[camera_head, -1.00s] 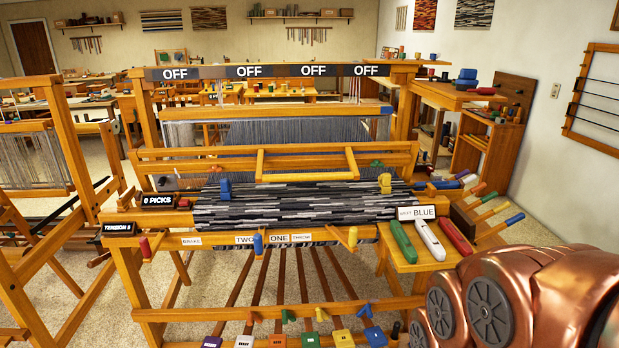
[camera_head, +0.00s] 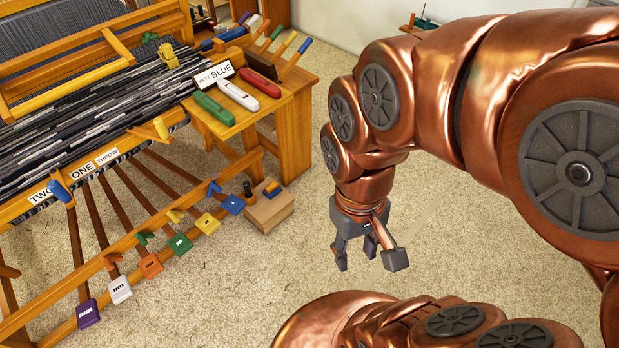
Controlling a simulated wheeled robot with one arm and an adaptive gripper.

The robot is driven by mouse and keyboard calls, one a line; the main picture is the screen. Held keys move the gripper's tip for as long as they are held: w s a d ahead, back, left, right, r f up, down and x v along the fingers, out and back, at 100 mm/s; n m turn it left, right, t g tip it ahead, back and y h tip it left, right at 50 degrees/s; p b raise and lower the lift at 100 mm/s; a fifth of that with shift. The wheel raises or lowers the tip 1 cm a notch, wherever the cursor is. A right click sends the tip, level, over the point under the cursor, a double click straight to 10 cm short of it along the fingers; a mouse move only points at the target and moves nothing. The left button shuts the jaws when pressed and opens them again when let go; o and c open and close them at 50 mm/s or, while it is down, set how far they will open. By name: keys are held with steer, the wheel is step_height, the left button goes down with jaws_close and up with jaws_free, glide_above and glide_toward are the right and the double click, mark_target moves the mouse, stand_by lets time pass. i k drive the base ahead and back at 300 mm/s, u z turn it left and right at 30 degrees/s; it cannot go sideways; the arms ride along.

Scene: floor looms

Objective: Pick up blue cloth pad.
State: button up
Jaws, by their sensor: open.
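One is a small flat blue pad (camera_head: 233,205) at the right end of the row of coloured treadle pads, below the loom. My gripper (camera_head: 368,258) points down over the carpet, to the right of and apart from both. Its fingers are spread with nothing between them.
The loom (camera_head: 80,90) fills the left side. Its side bench (camera_head: 210,127) holds green, white and red shuttles and stands behind the box. Green, yellow, orange, white and purple treadle pads (camera_head: 180,243) run toward the lower left. Carpet (camera_head: 240,270) between box and gripper is clear.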

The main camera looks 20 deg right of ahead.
mark_target(273, 190)
steer(key=z, duration=0.4)
steer(key=i, duration=0.35)
steer(key=u, duration=1.2)
